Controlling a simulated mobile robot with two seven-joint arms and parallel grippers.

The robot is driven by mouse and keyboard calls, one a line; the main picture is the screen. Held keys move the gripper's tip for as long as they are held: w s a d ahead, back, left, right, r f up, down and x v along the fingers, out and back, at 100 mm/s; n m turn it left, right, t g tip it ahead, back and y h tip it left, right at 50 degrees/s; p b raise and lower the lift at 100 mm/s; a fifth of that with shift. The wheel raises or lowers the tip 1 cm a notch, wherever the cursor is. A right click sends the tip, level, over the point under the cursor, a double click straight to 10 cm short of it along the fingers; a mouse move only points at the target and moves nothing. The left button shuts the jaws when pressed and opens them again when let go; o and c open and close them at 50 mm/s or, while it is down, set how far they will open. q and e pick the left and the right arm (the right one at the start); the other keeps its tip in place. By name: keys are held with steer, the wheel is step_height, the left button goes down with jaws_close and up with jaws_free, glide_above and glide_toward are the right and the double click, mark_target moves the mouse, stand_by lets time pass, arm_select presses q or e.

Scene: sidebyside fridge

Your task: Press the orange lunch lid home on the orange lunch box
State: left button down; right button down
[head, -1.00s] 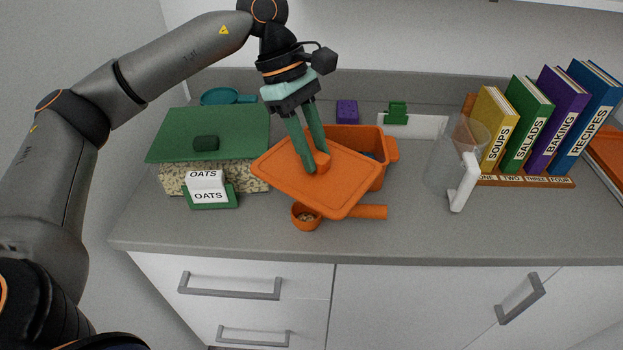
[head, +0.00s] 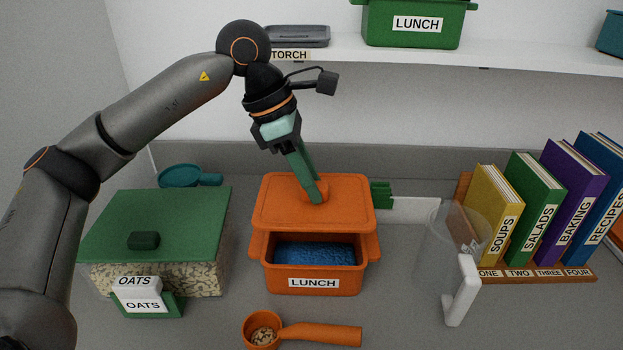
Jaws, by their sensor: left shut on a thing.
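The orange lunch box (head: 312,284) stands on the counter with a white LUNCH label on its front and something blue inside. The orange lunch lid (head: 275,212) is above the back part of the box, and the front of the box is uncovered. I cannot tell whether the lid touches the box rim. My left gripper (head: 316,193) points down and is shut on the lid's knob at the middle of the lid. My right gripper is not in view.
A green-lidded oats box (head: 155,235) stands left, with a teal scoop (head: 190,176) behind it. An orange scoop (head: 300,333) lies in front. A clear jug (head: 462,250) and labelled books (head: 525,200) stand right. A shelf (head: 480,60) with a green lunch box (head: 415,22) is above.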

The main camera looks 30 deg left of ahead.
mark_target(311, 209)
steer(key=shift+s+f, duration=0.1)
